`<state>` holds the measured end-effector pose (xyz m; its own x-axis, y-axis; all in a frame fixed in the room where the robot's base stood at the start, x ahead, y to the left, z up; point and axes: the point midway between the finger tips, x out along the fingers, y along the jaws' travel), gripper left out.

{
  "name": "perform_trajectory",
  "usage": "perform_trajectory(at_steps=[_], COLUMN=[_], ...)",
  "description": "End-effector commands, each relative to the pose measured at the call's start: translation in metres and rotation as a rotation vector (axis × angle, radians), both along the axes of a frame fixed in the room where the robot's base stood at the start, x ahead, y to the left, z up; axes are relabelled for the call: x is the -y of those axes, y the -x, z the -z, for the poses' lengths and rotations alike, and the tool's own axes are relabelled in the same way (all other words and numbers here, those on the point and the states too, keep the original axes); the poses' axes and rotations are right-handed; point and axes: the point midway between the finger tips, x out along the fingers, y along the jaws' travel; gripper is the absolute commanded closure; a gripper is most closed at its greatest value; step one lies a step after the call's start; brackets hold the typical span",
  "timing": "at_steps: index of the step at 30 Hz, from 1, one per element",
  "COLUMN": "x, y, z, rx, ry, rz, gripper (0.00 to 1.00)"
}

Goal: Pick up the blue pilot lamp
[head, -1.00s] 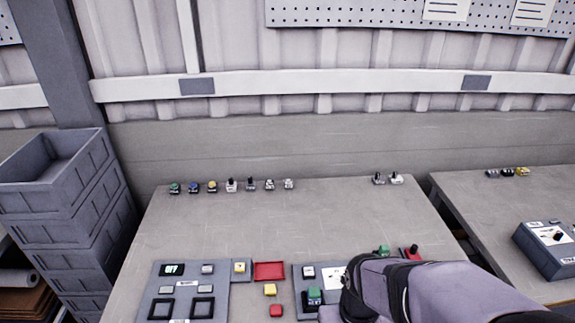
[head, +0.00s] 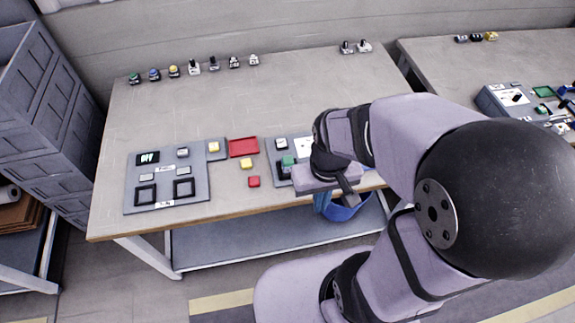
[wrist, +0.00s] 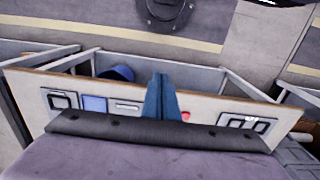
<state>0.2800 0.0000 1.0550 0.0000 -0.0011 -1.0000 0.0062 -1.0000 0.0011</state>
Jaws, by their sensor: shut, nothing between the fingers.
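A flat blue square piece (wrist: 95,104) sits in the panel at the left of the wrist view, beside a black square frame. It looks like a lamp, but I cannot tell for sure. A small blue-topped part (head: 154,75) also stands in the back row on the table in the head view. My gripper (wrist: 160,85) is shut and empty. Its fingers are near the table's front edge, between the blue square and a red button (wrist: 186,115). In the head view my wrist hides most of the right panel (head: 272,148).
The left panel (head: 135,175) has two black frames and small buttons. A blue bin (head: 345,211) sits below the table edge. The middle of the table is clear.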

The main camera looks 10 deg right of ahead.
Motion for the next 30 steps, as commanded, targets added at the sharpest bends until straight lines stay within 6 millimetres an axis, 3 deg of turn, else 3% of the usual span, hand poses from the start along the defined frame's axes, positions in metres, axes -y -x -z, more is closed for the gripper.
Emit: perform_trajectory(at_steps=[14, 21, 30], x=[0.0, 0.0, -0.0001], y=[0.0, 0.0, -0.0006], z=[0.0, 0.0, 0.001], rx=[0.0, 0.0, 0.002], ry=[0.0, 0.0, 0.0], rz=[0.0, 0.0, 0.0], gripper=[1.0, 0.47, 0.47])
